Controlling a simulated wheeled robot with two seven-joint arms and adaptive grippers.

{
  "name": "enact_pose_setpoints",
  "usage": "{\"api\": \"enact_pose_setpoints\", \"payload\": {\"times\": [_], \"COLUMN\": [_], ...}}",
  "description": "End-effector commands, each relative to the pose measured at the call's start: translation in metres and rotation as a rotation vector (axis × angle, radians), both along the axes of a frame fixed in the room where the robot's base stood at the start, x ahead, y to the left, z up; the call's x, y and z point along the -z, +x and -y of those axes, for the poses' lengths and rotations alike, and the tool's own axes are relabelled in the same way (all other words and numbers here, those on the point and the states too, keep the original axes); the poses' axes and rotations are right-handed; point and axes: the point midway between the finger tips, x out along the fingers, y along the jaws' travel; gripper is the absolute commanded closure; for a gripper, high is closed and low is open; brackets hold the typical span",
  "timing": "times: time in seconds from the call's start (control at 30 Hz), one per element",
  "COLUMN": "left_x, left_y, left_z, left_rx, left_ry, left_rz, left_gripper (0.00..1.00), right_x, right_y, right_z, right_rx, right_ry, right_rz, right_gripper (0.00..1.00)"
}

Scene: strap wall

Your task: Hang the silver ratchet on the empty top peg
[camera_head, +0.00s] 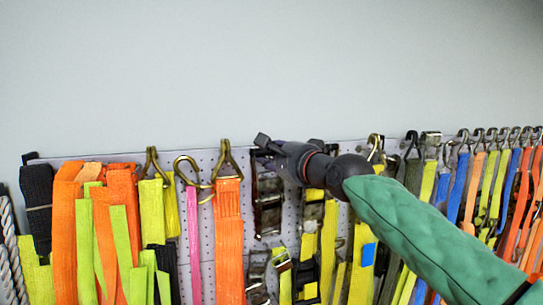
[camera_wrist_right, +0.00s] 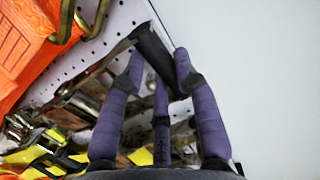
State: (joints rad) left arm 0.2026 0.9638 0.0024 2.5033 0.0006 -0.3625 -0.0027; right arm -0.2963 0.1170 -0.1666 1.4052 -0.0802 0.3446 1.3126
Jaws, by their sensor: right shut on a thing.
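The silver ratchet (camera_head: 268,205) hangs upright below my right gripper (camera_head: 262,147), close to the pegboard's face near its top edge. In the right wrist view, the purple fingers of my right gripper (camera_wrist_right: 158,62) are closed around a dark handle-like end of the ratchet (camera_wrist_right: 150,42). The gripper and wrist hide the board just right of the ratchet. I cannot make out the empty top peg, nor whether the ratchet touches a peg. My left gripper is not in view.
The pegboard (camera_head: 205,158) is crowded with hanging straps. An orange strap (camera_head: 229,240) with a brass hook hangs just left of the ratchet; yellow straps (camera_head: 328,250) with buckles hang to its right and below. The wall (camera_head: 270,65) above is bare.

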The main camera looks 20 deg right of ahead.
Motion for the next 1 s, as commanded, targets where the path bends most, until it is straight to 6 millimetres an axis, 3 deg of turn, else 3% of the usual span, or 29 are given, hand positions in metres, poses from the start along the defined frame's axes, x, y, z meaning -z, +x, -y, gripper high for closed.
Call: {"api": "enact_pose_setpoints", "payload": {"times": [0.43, 0.47, 0.53, 1.0], "left_x": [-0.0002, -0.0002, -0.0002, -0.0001], "left_y": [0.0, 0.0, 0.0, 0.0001], "left_z": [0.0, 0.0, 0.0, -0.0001], "left_rx": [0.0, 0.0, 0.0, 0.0], "left_ry": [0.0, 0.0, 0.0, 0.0], "left_rz": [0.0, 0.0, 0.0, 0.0], "left_gripper": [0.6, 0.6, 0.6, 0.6], "right_x": [-0.0042, -0.0042, -0.0042, 0.0004], "right_y": [-0.0015, -0.0015, -0.0015, -0.0036], "right_z": [0.0015, 0.0015, 0.0015, 0.001], "right_rx": [0.002, 0.002, 0.002, 0.0], "right_ry": [0.002, 0.002, 0.002, -0.001], "right_rz": [0.008, 0.008, 0.008, -0.002], "right_gripper": [1.0, 0.63, 0.44, 0.41]}}
